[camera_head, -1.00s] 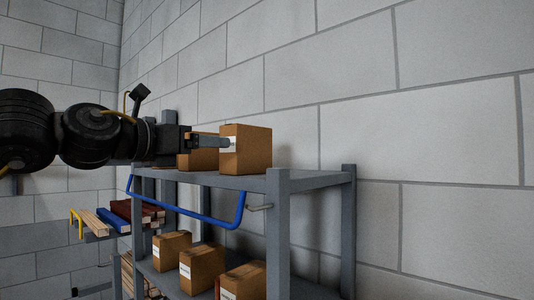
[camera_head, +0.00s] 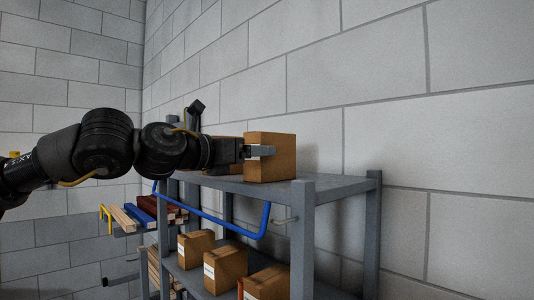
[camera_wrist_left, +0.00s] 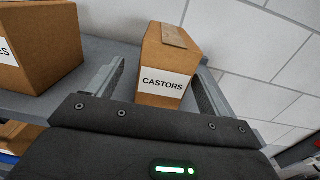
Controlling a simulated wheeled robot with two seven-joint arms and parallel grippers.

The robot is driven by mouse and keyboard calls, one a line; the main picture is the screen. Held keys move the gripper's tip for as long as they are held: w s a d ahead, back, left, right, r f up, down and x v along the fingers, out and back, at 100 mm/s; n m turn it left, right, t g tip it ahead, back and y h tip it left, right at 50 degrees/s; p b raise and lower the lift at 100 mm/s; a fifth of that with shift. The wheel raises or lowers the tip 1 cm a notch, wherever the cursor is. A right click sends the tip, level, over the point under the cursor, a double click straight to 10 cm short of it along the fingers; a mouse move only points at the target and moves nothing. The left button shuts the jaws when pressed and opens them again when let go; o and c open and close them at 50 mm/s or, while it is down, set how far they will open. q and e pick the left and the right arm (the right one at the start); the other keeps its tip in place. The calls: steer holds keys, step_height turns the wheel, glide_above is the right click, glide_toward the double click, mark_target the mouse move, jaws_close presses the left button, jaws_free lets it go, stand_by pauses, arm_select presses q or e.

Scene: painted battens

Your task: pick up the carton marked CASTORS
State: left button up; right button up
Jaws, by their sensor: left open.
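The carton marked CASTORS (camera_wrist_left: 166,72) is a brown box with a white label, upright on the top shelf in the left wrist view. It also shows in the head view (camera_head: 275,158), at the shelf's near end. My left gripper (camera_head: 262,152) is open, with its fingers reaching along the carton's sides. In the left wrist view the left gripper (camera_wrist_left: 160,85) has one finger on each side of the carton's label end. Whether the fingers touch it I cannot tell. My right gripper is not in view.
Another carton (camera_wrist_left: 38,45), its label partly cut off and ending in "ES", stands to the left on the same grey shelf (camera_head: 330,187). Several cartons (camera_head: 225,268) stand on the lower shelf. A blue rail (camera_head: 215,222) runs along the rack's front. A block wall is close behind.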

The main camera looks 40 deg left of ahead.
arm_select(q)
steer(key=w+p, duration=0.2)
steer(key=w, duration=0.1)
steer(key=w+p, duration=0.1)
steer(key=w, duration=0.1)
steer(key=shift+d+f, duration=0.1)
steer(key=shift+d, duration=0.3)
steer(key=shift+w, duration=0.15)
steer(key=shift+s, duration=0.25)
steer(key=shift+w, duration=0.1)
steer(key=c, duration=1.3)
steer(key=shift+a+r, duration=0.15)
steer(key=shift+r, duration=0.45)
steer(key=s+d+r+b, duration=0.2)
steer(key=s+r+b, duration=0.6)
steer(key=s+r, duration=0.3)
steer(key=s, duration=0.3)
steer(key=shift+d+r, duration=0.2)
steer(key=shift+r, duration=0.15)
